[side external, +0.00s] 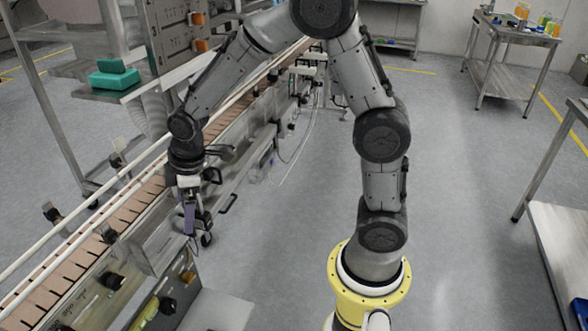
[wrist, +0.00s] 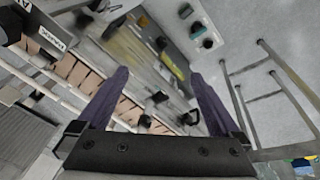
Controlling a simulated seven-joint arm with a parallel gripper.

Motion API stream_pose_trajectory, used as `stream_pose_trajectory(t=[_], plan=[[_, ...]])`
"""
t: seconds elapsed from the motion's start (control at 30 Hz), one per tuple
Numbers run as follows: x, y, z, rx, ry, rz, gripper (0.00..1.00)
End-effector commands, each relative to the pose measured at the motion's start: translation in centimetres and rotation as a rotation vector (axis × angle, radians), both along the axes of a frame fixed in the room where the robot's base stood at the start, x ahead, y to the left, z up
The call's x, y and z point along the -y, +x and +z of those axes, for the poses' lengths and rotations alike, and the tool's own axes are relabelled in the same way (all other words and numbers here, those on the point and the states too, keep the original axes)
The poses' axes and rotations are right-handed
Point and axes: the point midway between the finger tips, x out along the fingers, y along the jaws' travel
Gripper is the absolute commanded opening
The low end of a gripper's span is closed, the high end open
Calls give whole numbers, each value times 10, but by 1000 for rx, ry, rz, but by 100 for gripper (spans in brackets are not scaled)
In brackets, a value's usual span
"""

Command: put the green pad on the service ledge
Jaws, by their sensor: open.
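A green block-like pad (side external: 114,79) lies on a flat metal ledge (side external: 132,93) at the upper left of the side external view. A smaller green piece shows on top of or behind it; I cannot tell whether they are one thing. My gripper (side external: 190,222) hangs fingers down by the near side of the conveyor, to the right of and lower in the picture than the pad, well apart from it. In the wrist view my gripper (wrist: 161,76) has its two purple fingers spread with nothing between them. I cannot make out the green pad in the wrist view.
The conveyor (side external: 130,212) with white guide rails runs diagonally along the machine. Knobs and brackets stick out along its near side. A cabinet with orange knobs (side external: 200,45) stands beside the ledge. Tables stand at the right; the floor between is clear.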

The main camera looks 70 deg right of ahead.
Motion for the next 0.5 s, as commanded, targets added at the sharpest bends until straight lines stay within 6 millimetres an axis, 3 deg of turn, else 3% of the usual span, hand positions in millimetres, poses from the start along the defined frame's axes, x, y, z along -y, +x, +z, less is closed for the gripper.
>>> stream_pose_trajectory(t=[0.03, 0.2, 0.33, 0.5], plan=[[4, -15, 25, 26, 15, -53, 100], [17, -73, 82, 84, 73, -244, 100], [24, -123, 111, 129, 122, -387, 100], [31, -185, 128, 179, 189, -559, 100]])
